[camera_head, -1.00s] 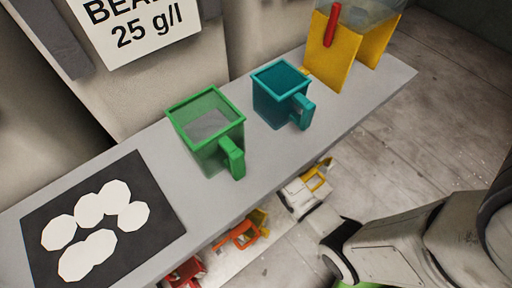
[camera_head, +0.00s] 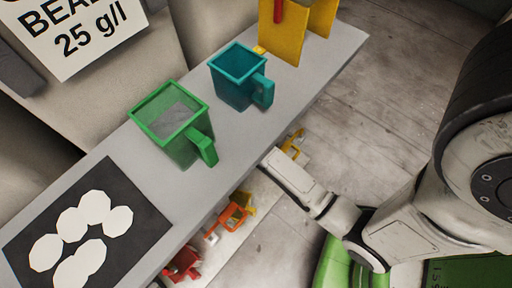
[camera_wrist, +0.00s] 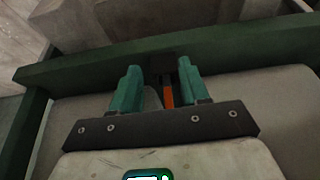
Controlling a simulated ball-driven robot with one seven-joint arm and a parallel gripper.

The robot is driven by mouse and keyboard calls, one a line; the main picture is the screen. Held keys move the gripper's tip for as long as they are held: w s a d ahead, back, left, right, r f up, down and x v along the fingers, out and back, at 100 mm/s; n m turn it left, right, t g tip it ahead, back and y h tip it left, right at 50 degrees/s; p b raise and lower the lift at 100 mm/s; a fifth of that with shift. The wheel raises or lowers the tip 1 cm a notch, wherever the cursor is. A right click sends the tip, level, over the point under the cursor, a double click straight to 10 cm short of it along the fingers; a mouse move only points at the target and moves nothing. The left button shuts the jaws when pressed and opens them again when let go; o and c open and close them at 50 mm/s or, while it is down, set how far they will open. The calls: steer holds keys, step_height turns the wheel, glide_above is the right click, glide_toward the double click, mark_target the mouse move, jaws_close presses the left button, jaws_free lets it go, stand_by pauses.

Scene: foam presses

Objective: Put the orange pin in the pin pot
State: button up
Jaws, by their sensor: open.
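In the wrist view my gripper (camera_wrist: 160,68) has its two teal fingers apart. A narrow orange strip (camera_wrist: 168,97) shows between them, closer to the right finger; it may be the orange pin, but only a small part shows. In the head view my arm reaches in from the right, and its end is by the bench edge; the fingers cannot be made out there. Below the bench an orange piece (camera_head: 233,216) shows on a pale surface; I cannot tell whether it is a pin. I cannot identify a pin pot in either view.
A grey bench (camera_head: 300,95) holds a green jug (camera_head: 183,145), a teal jug (camera_head: 233,90), a yellow stand (camera_head: 286,40) and a dark mat (camera_head: 125,245) with white discs. A red piece (camera_head: 183,262) lies below. A dark green beam (camera_wrist: 80,72) crosses behind my fingers.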

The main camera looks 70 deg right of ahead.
steer(key=shift+s+a, duration=0.25)
steer(key=shift+s, duration=0.65)
steer(key=shift+s+a, duration=0.25)
steer(key=shift+s, duration=0.6)
